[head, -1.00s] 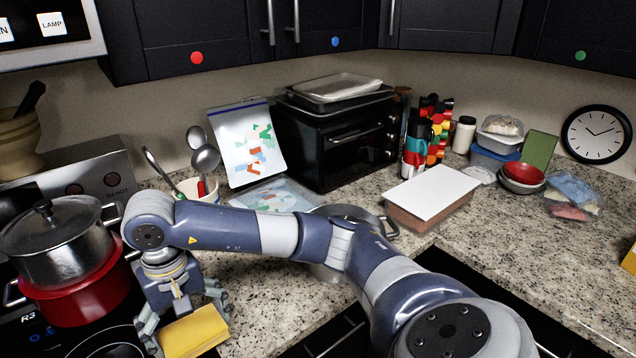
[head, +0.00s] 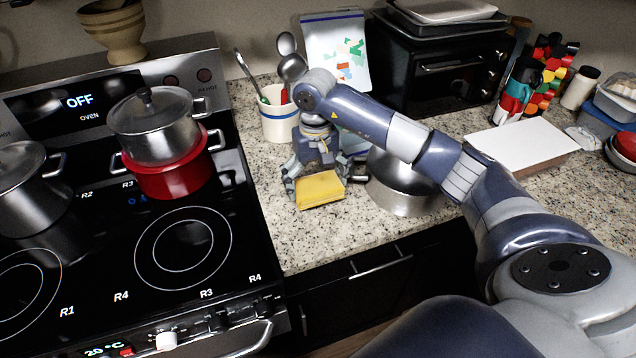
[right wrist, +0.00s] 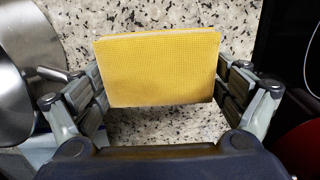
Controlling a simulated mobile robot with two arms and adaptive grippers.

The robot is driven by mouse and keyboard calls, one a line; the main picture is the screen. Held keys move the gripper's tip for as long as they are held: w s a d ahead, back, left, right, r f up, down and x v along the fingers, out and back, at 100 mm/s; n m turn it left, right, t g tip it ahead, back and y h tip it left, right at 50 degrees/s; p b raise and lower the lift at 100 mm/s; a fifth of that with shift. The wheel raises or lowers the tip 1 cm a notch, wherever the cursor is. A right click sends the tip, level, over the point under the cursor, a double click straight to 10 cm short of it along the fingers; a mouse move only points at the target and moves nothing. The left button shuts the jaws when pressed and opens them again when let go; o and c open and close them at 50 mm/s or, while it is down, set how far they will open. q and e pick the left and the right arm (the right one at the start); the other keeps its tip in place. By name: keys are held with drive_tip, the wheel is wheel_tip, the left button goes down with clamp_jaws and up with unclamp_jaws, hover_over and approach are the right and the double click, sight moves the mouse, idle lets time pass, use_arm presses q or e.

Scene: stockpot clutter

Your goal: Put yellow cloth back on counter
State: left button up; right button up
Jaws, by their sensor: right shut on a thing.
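The yellow cloth (head: 320,188) is a folded, flat block in my right gripper (head: 318,184), over the granite counter (head: 300,237) just right of the stove. In the right wrist view the cloth (right wrist: 158,68) spans between the two fingers of my right gripper (right wrist: 160,82), which press on its two sides. Speckled counter (right wrist: 160,14) shows beyond and below it. I cannot tell whether the cloth touches the counter or hangs a little above it. My left gripper is not in view.
The black stove (head: 185,245) borders the counter on the left, with a steel pot (head: 155,127) stacked on a red pot (head: 170,175). A utensil crock (head: 277,122) stands behind the gripper. A large steel pot (head: 400,190) is close on its right. The counter's front edge is near.

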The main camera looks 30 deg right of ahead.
sight(318, 188)
drive_tip(key=shift+w+d+f, duration=0.15)
drive_tip(key=shift+w+d, duration=0.15)
drive_tip(key=shift+d, duration=0.1)
wheel_tip(318, 188, down, 3)
drive_tip(key=shift+r+p, duration=0.15)
drive_tip(key=shift+p, duration=0.8)
drive_tip(key=shift+f, duration=0.3)
drive_tip(key=shift+f, duration=0.1)
drive_tip(key=shift+f, duration=0.1)
drive_tip(key=o, duration=1.1)
drive_tip(key=shift+c, duration=0.2)
